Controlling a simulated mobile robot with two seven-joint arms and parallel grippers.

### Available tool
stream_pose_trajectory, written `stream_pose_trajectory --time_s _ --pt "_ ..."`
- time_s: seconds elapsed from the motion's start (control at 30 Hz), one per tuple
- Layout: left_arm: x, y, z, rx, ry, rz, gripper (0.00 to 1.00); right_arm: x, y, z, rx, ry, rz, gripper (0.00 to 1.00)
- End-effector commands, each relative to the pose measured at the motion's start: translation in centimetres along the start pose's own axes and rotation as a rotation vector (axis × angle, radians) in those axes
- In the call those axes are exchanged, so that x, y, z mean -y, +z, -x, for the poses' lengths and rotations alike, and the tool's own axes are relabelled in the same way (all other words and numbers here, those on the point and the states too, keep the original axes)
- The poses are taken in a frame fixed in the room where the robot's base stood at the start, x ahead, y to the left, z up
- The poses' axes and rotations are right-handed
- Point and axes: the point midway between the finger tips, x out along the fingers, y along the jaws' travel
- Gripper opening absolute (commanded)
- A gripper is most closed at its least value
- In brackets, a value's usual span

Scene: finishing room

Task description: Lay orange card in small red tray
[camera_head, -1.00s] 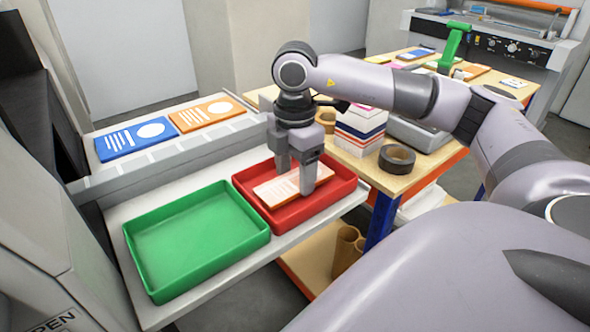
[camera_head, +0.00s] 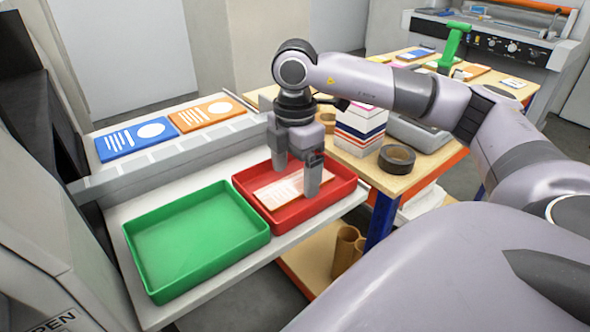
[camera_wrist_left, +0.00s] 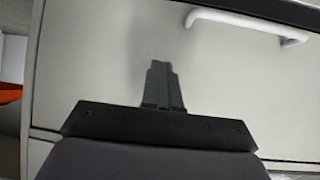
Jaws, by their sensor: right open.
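The orange card (camera_head: 275,193), pale with white lines, lies in the small red tray (camera_head: 333,199). My right gripper (camera_head: 296,181) is open, with its fingers down inside the red tray on either side of the card's right part. Its fingers and their shadow cover some of the card, and I cannot tell whether they touch it. My left gripper is out of the head view. In the left wrist view its fingers (camera_wrist_left: 162,88) are together and empty, in front of a pale panel with a white handle.
A green tray (camera_head: 198,283) stands empty to the left of the red tray. Behind a low ledge lie a blue card (camera_head: 122,144) and another orange card (camera_head: 208,113). A wooden table (camera_head: 375,176) with a tape roll (camera_head: 397,158) and a stack of boxes is at the right.

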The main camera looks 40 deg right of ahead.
Motion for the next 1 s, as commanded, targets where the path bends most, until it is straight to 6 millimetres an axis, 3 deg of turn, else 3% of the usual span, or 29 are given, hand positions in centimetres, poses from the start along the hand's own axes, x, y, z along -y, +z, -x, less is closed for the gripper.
stream_pose_trajectory --time_s 0.43,0.63,1.0 --pt "0.0 -0.4 0.3 0.002 0.0 0.0 0.0 0.0 0.0 9.7 0.0 0.004 0.001 0.88" --pt "0.0 -0.9 0.7 0.002 0.0 0.0 0.0 0.0 0.0 11.0 0.0 0.002 0.001 0.88" --pt "0.0 -1.0 0.7 0.001 0.0 0.0 0.0 0.0 0.0 11.1 -0.001 0.0 0.0 0.88"
